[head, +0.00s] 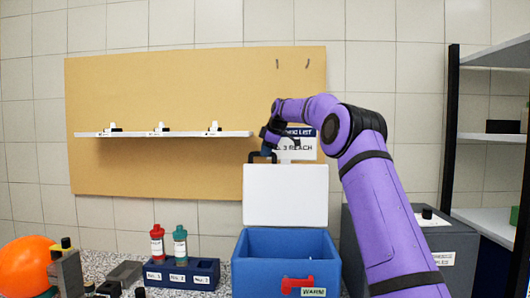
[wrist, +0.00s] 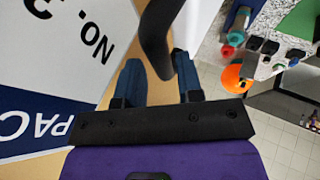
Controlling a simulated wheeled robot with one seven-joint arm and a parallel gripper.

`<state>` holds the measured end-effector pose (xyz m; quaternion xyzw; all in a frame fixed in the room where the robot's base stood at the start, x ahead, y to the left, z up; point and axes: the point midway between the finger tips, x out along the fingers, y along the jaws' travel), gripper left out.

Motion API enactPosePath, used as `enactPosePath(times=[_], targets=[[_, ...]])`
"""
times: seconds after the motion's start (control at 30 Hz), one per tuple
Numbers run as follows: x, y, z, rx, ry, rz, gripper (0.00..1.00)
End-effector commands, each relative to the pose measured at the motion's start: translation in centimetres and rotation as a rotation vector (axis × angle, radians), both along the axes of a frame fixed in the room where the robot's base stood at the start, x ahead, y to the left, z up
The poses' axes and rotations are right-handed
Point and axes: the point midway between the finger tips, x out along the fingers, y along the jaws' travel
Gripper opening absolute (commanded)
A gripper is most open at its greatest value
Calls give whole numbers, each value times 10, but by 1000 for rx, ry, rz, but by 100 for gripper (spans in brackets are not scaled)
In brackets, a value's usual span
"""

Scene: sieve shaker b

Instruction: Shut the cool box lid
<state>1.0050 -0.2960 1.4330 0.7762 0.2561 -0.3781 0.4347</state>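The blue cool box (head: 250,272) stands on the counter with its white lid (head: 286,196) open and upright at the back. A red latch (head: 297,284) and a label reading WARM are on its front. A black handle (head: 253,157) sticks up from the lid's top left. My gripper (head: 266,151) is at this handle, above the lid's top edge. In the wrist view the two blue fingers of my gripper (wrist: 157,65) are apart, with the black handle (wrist: 157,30) reaching between them. A gap shows beside it, and I cannot tell whether either finger touches it.
A blue rack (head: 180,276) with a red bottle (head: 157,243) and a teal bottle (head: 180,243) stands left of the box. An orange ball (head: 27,265) is at far left. A grey cabinet (head: 450,240) is close on the right. A wall sign (head: 300,147) is behind my gripper.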

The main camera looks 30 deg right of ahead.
Motion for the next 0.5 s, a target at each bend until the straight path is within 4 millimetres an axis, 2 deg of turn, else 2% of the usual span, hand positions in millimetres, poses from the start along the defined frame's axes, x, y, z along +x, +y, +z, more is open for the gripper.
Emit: enactPosePath(times=[0.13, 0.43, 0.5], targets=[[5, 1, -7, 0, 0, 0, 34], [6, 0, -8, -1, 0, 0, 34], [6, 0, -8, -1, 0, 0, 18]])
